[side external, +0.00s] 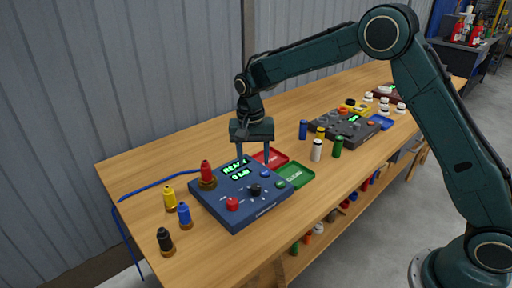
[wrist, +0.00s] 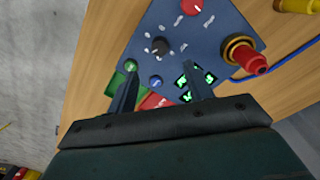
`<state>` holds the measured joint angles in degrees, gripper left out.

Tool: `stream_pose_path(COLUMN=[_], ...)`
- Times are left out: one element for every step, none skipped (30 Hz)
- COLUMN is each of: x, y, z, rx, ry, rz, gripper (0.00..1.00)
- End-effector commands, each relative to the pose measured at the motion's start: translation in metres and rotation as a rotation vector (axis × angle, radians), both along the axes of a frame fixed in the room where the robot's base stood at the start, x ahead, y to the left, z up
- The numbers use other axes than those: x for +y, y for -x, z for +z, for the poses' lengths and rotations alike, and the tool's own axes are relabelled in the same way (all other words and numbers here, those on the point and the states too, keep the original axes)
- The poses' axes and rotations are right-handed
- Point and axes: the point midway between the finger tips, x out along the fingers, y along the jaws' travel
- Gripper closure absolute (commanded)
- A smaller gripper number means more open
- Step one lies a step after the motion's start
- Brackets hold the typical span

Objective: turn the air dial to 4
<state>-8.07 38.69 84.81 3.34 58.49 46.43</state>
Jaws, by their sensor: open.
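A blue control box (side external: 236,217) sits on the wooden bench with a green-lit display (side external: 236,168). On its face are a red dial (side external: 232,204) and a black dial (side external: 255,190) with white marks around it. The labels are too small to read, so I cannot tell which is the air dial. In the wrist view the black dial (wrist: 160,46) is just beyond my fingertips and the red dial (wrist: 190,7) is farther off. My gripper (side external: 253,161) is open and empty above the box's back part, apart from both dials. One finger partly covers the display in the wrist view.
A red-topped brass fitting (side external: 207,174) stands on the box's left corner. Red (side external: 272,157) and green (side external: 296,174) trays lie beside the box. Small yellow, blue and black bottles (side external: 165,241) stand at left. A grey control box (side external: 345,128) and more bottles stand at right.

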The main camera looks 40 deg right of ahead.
Motion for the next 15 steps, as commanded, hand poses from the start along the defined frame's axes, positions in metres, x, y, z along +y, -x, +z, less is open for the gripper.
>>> stream_pose_path(x=[0.000,0.001,0.001,0.001,0.001,0.001,0.001,0.001,0.001,0.001,0.001,0.001,0.001,0.001,0.001], y=[-0.001,-0.001,-0.001,-0.001,-0.001,-0.001,-0.001,-0.001,-0.001,-0.001,-0.001,-0.001,-0.001,-0.001,-0.001], z=[0.009,0.012,0.017,0.021,0.024,0.028,0.030,0.032,0.034,0.035,0.036,0.037,0.038,0.038,0.038], rx=[-0.004,-0.003,-0.003,-0.003,-0.003,-0.003,-0.003,-0.001,-0.001,0.000,0.000,0.000,0.000,0.000,0.000], ry=[0.000,0.000,0.000,0.000,0.000,0.000,0.000,0.000,0.001,0.000,0.000,0.000,0.000,0.000,0.000], rz=[0.000,0.000,0.000,0.000,0.000,0.000,0.000,0.000,-0.001,-0.001,-0.001,-0.001,-0.001,-0.001,-0.001], gripper=[0.49,0.49,0.49,0.49,0.49,0.49,0.49,0.49,0.49,0.49,0.49,0.49,0.49,0.49,0.49])
